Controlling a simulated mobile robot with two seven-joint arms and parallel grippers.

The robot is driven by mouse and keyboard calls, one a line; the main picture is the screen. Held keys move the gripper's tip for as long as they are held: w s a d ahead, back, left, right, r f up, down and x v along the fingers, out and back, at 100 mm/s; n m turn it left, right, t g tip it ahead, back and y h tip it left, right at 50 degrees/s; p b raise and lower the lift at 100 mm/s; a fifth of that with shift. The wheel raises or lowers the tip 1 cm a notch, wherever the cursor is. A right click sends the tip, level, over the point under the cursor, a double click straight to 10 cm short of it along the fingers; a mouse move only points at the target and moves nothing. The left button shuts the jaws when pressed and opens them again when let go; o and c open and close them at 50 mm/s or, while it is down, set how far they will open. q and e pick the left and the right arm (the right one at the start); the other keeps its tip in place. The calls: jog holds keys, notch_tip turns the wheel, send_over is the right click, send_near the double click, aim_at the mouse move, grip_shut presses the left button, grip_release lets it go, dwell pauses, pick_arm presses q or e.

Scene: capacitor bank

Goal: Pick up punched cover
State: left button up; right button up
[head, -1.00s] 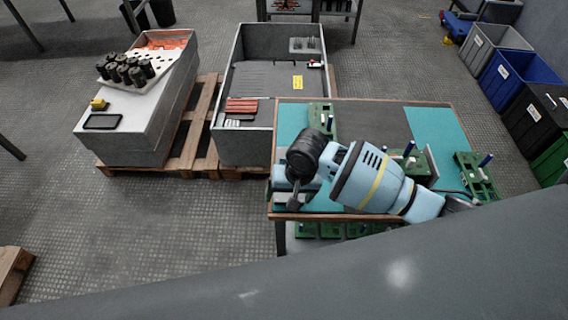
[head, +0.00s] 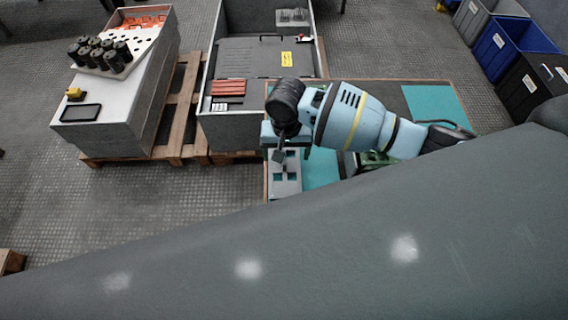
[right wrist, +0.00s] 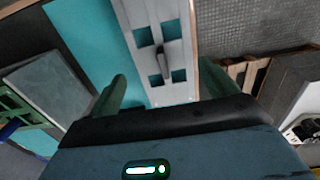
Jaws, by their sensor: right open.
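The punched cover (head: 286,187) is a light grey plate with square cut-outs, lying on the teal mat at the left edge of the worktable. In the right wrist view the cover (right wrist: 171,18) shows teal through its holes, with a small dark upright grip in its middle. My right gripper (head: 282,152) is above the cover, partly hiding its far end. My left gripper is not in view.
A white box (head: 110,140) with black cylinders is at left on a pallet (head: 182,125). Blue (head: 510,48) and black bins are at right. A grey block (right wrist: 48,80) lies beside the cover.

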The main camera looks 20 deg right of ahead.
aim_at(284, 162)
jog(key=f, duration=0.2)
jog(key=f+b, duration=0.1)
jog(key=f, duration=0.2)
jog(key=shift+w+a, duration=0.1)
jog(key=shift+a, duration=0.1)
jog(key=c, duration=0.7)
jog(key=shift+r, duration=0.15)
